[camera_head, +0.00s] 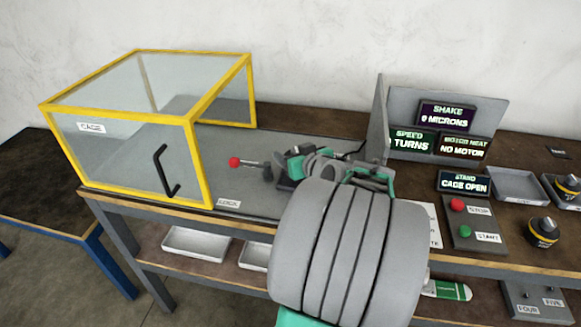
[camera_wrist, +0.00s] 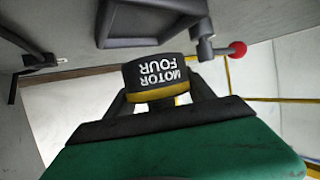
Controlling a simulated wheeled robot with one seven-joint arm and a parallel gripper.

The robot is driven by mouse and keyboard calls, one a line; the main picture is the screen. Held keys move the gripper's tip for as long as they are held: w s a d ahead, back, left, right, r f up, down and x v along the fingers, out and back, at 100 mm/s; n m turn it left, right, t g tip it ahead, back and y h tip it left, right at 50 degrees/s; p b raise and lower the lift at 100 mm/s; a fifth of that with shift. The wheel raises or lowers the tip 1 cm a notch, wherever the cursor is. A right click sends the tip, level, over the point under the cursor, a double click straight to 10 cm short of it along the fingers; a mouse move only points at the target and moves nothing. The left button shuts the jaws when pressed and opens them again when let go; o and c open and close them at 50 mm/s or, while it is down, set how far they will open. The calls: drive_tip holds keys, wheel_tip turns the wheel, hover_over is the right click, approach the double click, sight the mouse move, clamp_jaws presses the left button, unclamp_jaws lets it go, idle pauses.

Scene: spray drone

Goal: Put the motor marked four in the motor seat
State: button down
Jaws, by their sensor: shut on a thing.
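The motor marked four (camera_wrist: 155,72), black with a yellow band, is between the fingers of my gripper (camera_wrist: 160,98) in the wrist view. Its white lettering reads upside down there. My gripper is shut on it. In the head view my own arm hides most of the gripper and the motor. A dark fixture with a red-knobbed lever (camera_head: 236,162) stands on the grey bench plate left of my gripper; the red knob also shows in the wrist view (camera_wrist: 238,48). I cannot clearly make out the motor seat. The motor seat display (camera_head: 464,147) reads "NO MOTOR".
A yellow-framed clear cage (camera_head: 150,115) with a black handle stands at the left. The stand display (camera_head: 464,183) reads "CAGE OPEN". An upright grey panel (camera_head: 378,125) is just behind my arm. Stop and start buttons (camera_head: 465,220), an empty tray (camera_head: 517,186) and other motors (camera_head: 542,232) are at the right.

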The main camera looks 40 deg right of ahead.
drive_tip(key=shift+f, duration=1.8)
drive_tip(key=shift+f+b, duration=0.25)
drive_tip(key=shift+b, duration=0.1)
drive_tip(key=shift+c, duration=1.8)
unclamp_jaws()
drive_tip(key=shift+r+p, duration=0.25)
drive_tip(key=shift+p, duration=0.1)
drive_tip(key=v, duration=1.2)
